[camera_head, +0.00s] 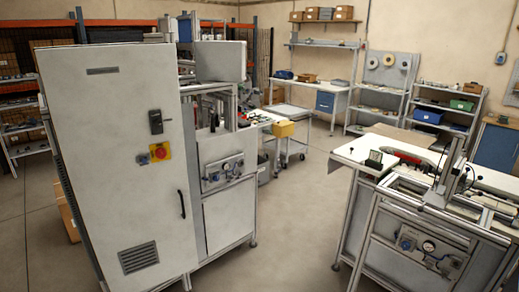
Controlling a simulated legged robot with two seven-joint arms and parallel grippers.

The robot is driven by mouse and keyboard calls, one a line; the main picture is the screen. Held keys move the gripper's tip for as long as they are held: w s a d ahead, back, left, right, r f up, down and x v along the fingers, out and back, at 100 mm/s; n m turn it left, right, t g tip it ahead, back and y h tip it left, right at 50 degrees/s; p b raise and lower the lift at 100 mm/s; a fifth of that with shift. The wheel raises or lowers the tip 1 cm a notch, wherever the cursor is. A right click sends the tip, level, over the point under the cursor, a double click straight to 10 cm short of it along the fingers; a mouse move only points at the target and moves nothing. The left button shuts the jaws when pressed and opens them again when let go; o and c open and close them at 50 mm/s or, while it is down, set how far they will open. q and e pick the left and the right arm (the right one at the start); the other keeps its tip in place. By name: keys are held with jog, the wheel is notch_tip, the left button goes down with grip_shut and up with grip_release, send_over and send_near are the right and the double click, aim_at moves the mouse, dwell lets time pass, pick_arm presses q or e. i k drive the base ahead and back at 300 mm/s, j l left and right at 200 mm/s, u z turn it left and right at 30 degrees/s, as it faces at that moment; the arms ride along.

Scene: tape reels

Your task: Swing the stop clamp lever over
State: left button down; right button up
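I cannot make out a stop clamp lever for certain in this view. The workstation on the right has an upright grey metal bracket (445,172) with thin rods, too small to tell whether one is a lever. The cabinet on the left has a red and yellow rotary switch (160,152) and a black handle (182,204). Neither of my grippers is in view.
The tall grey cabinet (112,200) fills the left foreground. Clear floor (295,210) lies between it and the right workstation frame (430,230). A small cart with a yellow box (283,129) stands behind. Reels (389,60) hang on the back panel beside shelves (440,102).

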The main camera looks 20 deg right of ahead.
aim_at(479, 194)
jog(key=i+l+z, duration=0.1)
jog(key=i+z, duration=0.15)
jog(key=z, duration=0.15)
jog(key=i+z, duration=0.25)
jog(key=z, duration=0.2)
jog(key=i+z, duration=0.25)
jog(key=z, duration=0.15)
jog(key=i+j+z, duration=0.15)
jog(key=z, duration=0.3)
jog(key=i+j+z, duration=0.25)
jog(key=z, duration=0.15)
jog(key=i+j+z, duration=0.2)
jog(key=z, duration=0.2)
jog(key=j, duration=0.1)
